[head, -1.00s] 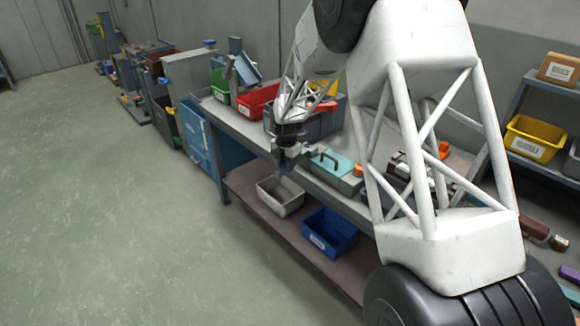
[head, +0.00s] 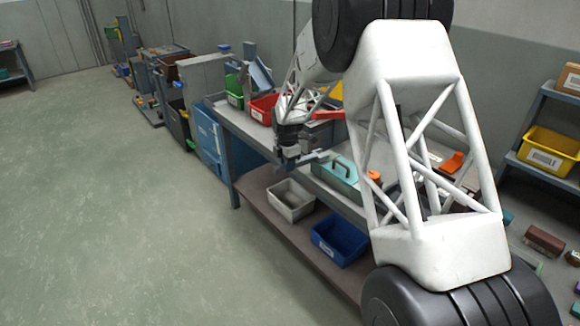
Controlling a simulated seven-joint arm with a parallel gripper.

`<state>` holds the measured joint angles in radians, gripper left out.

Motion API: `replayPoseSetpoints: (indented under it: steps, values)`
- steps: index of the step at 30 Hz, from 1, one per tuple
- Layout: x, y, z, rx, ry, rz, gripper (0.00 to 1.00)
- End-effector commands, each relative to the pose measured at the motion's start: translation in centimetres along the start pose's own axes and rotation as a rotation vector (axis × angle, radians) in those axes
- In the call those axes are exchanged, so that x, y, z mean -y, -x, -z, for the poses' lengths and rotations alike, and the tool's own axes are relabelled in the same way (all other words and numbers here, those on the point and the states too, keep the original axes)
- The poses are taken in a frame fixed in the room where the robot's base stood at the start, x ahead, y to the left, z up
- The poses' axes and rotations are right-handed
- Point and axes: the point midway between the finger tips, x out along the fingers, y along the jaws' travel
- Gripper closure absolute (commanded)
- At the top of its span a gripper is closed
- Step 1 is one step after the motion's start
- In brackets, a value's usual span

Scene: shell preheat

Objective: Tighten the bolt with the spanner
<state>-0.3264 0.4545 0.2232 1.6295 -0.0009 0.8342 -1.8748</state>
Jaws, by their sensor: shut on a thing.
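My gripper (head: 291,163) is above the front edge of the workbench, left of a teal toolbox with a dark handle. It is small in the head view, and its fingertips are hard to make out. It is shut on a slim grey thing (head: 314,158) that sticks out to the right and looks like the spanner. I cannot pick out the bolt; it may be hidden behind my arm or too small to see.
The teal toolbox (head: 336,183) and a red bin (head: 262,108) are on the bench. A grey bin (head: 291,201) and a blue bin (head: 339,243) are on the lower shelf. A yellow bin (head: 548,152) stands on the right rack. The floor at left is clear.

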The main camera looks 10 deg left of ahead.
Motion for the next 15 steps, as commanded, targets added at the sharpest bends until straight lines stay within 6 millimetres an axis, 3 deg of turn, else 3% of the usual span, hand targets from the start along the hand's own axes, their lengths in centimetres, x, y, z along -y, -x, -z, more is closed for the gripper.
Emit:
replayPoseSetpoints:
  steps: [15]
  values:
    - [-2.9,-0.1,-0.2,-0.001,-0.188,0.001,1.00]
